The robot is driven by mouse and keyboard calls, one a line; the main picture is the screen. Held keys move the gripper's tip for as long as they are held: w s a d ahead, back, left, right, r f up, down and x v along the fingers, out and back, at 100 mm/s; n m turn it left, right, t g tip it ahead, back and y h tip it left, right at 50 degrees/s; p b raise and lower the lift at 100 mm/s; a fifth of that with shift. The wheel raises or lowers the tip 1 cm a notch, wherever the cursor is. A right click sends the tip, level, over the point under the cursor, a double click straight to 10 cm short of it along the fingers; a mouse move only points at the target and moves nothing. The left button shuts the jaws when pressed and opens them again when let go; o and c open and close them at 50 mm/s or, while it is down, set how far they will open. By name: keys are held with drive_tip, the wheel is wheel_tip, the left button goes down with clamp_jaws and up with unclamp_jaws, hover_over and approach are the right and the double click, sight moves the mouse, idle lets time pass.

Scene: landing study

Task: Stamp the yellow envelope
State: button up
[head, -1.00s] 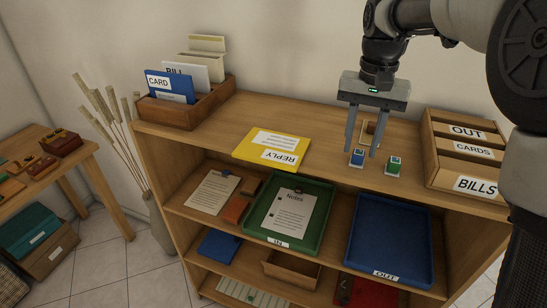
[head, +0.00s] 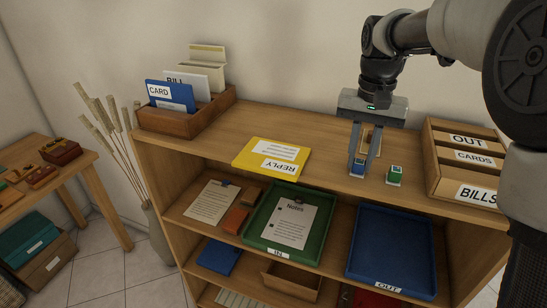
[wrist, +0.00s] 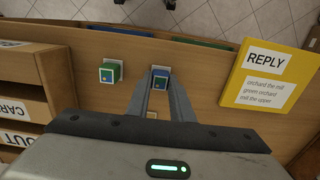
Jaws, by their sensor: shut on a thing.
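The yellow envelope (head: 273,157), labelled REPLY, lies flat on the shelf top left of my gripper; it also shows at the right of the wrist view (wrist: 262,76). My gripper (head: 360,165) is lowered to the shelf top with its fingers shut on a small blue stamp (head: 357,170). In the wrist view the blue stamp (wrist: 160,74) sits between the fingertips, partly hidden by them. It appears to be still at the shelf surface. A green stamp (head: 394,175) stands just to its right, apart from the fingers.
A wooden sorter (head: 467,139) labelled OUT, CARDS and BILLS stands at the right end. A wooden card box (head: 187,118) stands at the left end. A small wooden item (head: 373,140) lies behind my gripper. Green (head: 248,226) and blue (head: 432,265) trays are below.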

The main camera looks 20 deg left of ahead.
drive_tip(key=shift+r, duration=0.1)
clamp_jaws()
wheel_tip(320, 180, up, 6)
drive_tip(key=p, duration=0.5)
drive_tip(key=shift+p, duration=0.4)
drive_tip(key=shift+a, duration=0.1)
